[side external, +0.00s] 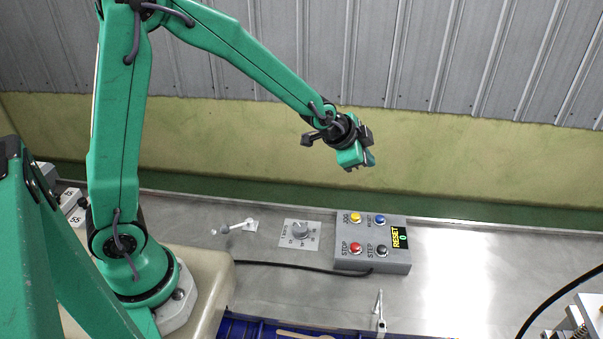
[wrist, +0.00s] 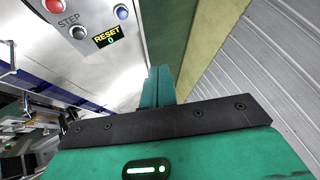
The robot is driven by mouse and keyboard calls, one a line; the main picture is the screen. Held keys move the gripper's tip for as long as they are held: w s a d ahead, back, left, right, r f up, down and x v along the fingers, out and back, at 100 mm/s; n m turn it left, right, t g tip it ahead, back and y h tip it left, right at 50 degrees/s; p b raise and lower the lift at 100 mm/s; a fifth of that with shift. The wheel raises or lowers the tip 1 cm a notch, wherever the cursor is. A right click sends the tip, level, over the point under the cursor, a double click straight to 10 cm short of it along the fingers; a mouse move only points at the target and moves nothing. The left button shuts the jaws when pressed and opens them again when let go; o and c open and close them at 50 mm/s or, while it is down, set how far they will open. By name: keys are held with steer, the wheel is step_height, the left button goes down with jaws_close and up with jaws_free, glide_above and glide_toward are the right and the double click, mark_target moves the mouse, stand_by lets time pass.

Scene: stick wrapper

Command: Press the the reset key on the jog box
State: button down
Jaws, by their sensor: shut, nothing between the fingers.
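The grey jog box (side external: 373,263) lies on the metal bench with four round buttons, so several in all: yellow by JOG (side external: 356,217), blue (side external: 380,219) by a small label hard to read, red by STOP (side external: 355,248), and dark by STEP (side external: 381,250).
A small upright metal post (side external: 380,310) stands in front. Bare bench (side external: 465,265) lies to the right.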

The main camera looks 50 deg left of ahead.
mark_target(376, 220)
steer(key=w+d+f+m, duration=0.2)
steer(key=w+f, duration=0.3)
steer(key=f, duration=0.2)
steer(key=shift+d+f+t, duration=0.15)
steer(key=shift+f+t, duration=0.25)
steer(key=shift+f, duration=0.1)
steer(key=shift+f, duration=4.3)
steer(key=shift+f, duration=0.9)
steer(key=shift+r, duration=0.9)
steer(key=shift+r, duration=0.1)
